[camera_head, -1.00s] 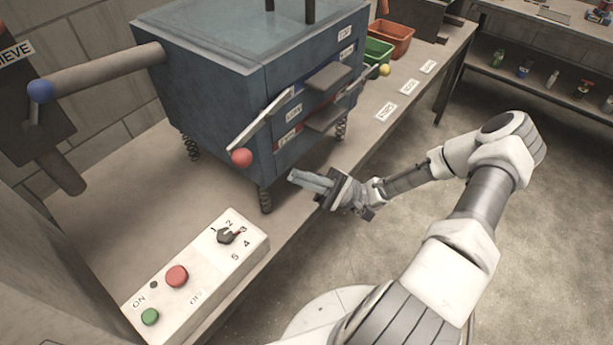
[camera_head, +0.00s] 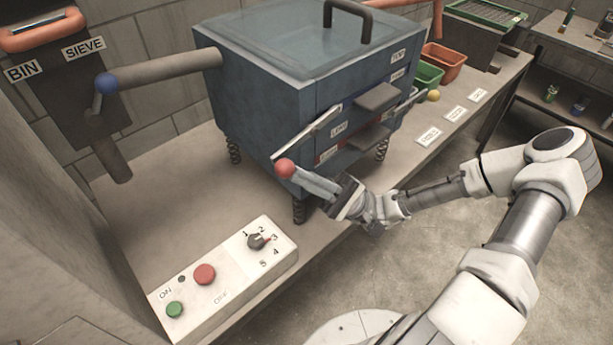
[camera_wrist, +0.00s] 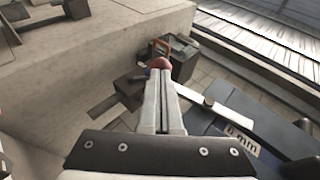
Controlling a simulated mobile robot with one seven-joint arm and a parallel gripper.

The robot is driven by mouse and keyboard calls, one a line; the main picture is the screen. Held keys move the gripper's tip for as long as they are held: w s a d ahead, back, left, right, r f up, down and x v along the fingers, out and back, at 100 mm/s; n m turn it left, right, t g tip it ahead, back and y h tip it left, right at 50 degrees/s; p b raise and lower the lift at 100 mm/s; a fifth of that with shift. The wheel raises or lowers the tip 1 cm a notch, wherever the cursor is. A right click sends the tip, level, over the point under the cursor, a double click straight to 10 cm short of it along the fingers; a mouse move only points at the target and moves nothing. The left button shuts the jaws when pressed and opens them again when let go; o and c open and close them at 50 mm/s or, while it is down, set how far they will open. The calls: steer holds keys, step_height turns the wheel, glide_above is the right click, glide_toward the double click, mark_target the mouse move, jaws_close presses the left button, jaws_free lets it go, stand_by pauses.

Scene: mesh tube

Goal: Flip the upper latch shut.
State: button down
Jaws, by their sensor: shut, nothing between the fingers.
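A pale latch bar (camera_head: 308,132) with a red ball knob (camera_head: 285,168) slants down to the left across the front of the blue machine (camera_head: 270,110). A second latch with a yellow ball (camera_head: 433,96) is at the machine's right. I cannot tell from labels which is the upper one. My gripper (camera_head: 300,174) is shut and empty, its tips right beside the red knob. In the wrist view the red knob (camera_wrist: 160,63) shows just past my gripper tips (camera_wrist: 161,76), and the pale bar (camera_wrist: 217,108) runs off to the right. Contact cannot be told.
Grey shelves (camera_head: 376,97) stick out of the machine front above my gripper. A control box (camera_head: 225,275) lies on the bench at lower left. A blue-ball lever (camera_head: 106,84) is on the pipe at left. Green and orange bins (camera_head: 443,62) stand behind at right.

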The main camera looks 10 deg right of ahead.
steer(key=shift+r, duration=0.15)
steer(key=p, duration=0.1)
steer(key=r+p, duration=0.1)
steer(key=p, duration=0.1)
steer(key=shift+s+a, duration=0.25)
steer(key=shift+a, duration=0.15)
steer(key=f+b+v, duration=0.1)
steer(key=v, duration=0.6)
steer(key=s+a+b+v, duration=0.1)
steer(key=v, duration=0.6)
steer(key=shift+a+f+b, duration=0.3)
steer(key=shift+a+f, duration=0.05)
steer(key=shift+s, duration=0.1)
